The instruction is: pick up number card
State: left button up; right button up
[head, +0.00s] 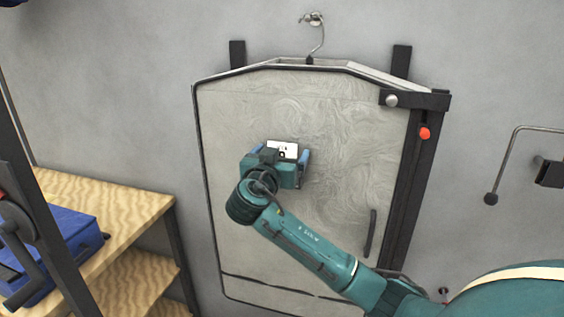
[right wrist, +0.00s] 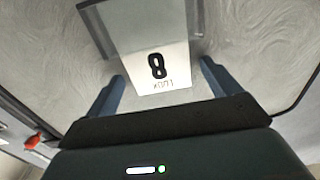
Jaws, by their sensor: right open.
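The number card (head: 284,147) is a small white card with black print on the front of a pale grey garment bag (head: 250,110). In the right wrist view the card (right wrist: 157,72) shows a bold black 8 with small lettering. Its upper part lies behind or in a grey, see-through holder (right wrist: 140,22). My right gripper (head: 287,151) is open at the card. Its two blue fingers stand on either side of the card in the wrist view (right wrist: 160,75), with gaps on both sides. I cannot tell how far the fingertips are from the bag. My left gripper is not in view.
The bag hangs from a wall hook (head: 313,19). A dark upright bar (head: 418,180) with a red knob (head: 425,133) runs along its right side. Wooden shelves (head: 125,215) with a blue case (head: 50,245) stand at left. A bent metal rod (head: 510,150) sticks out at right.

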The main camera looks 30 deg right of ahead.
jog(key=shift+c, duration=0.2)
jog(key=c, duration=1)
notch_tip(320, 180, up, 28)
jog(key=shift+r+b, duration=0.1)
jog(key=shift+b, duration=1)
